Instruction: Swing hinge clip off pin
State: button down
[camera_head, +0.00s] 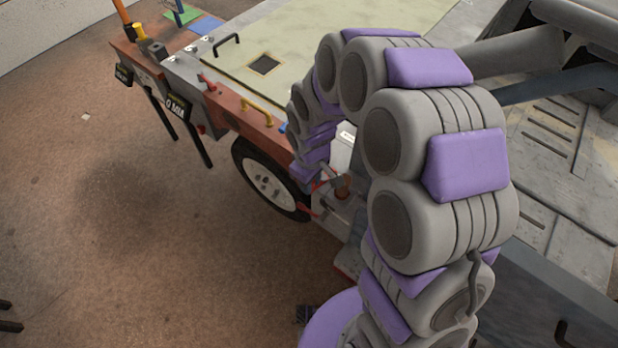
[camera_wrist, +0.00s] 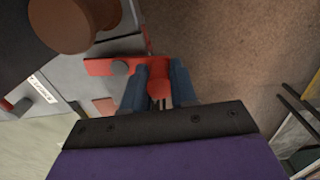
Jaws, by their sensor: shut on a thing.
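The red hinge clip (camera_wrist: 98,67) shows in the wrist view as a flat red bar with a thicker block at its right end. A grey round pin (camera_wrist: 120,67) shows at the bar, left of my gripper. My gripper (camera_wrist: 158,72) has its two blue-grey fingers on either side of the red block and is shut on it. The fingers hide part of the block. I cannot tell whether the bar still sits around the pin. In the head view my arm reaches down beside the bench, where small red parts (camera_head: 326,181) show.
A brown round knob (camera_wrist: 75,22) stands close to the clip, at the upper left of the wrist view. A label plate (camera_wrist: 40,88) lies at the left. The bench top (camera_head: 300,50) has a yellow handle (camera_head: 257,111) at its edge. A wheel (camera_head: 268,183) is below. Open floor lies left.

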dwell(0.3)
jog(key=c, duration=1.2)
grip_release()
jog(key=shift+o, duration=0.2)
jog(key=shift+d, duration=0.1)
notch_tip(320, 180, up, 17)
jog(key=p, duration=0.1)
jog(key=shift+r, duration=0.15)
jog(key=s+d+f+m+b, duration=0.1)
jog(key=s+d+m, duration=0.2)
jog(key=s, duration=0.5)
jog(key=s+d+f+m+g+b, duration=0.1)
jog(key=s+d+m, duration=0.3)
jog(key=s, duration=0.5)
jog(key=s+d+f+m+b, duration=0.1)
jog(key=s+d+m+b, duration=0.2)
jog(key=s+d, duration=0.4)
jog(key=shift+s+f+g, duration=0.35)
jog(key=shift+s+g, duration=0.05)
jog(key=shift+s, duration=0.45)
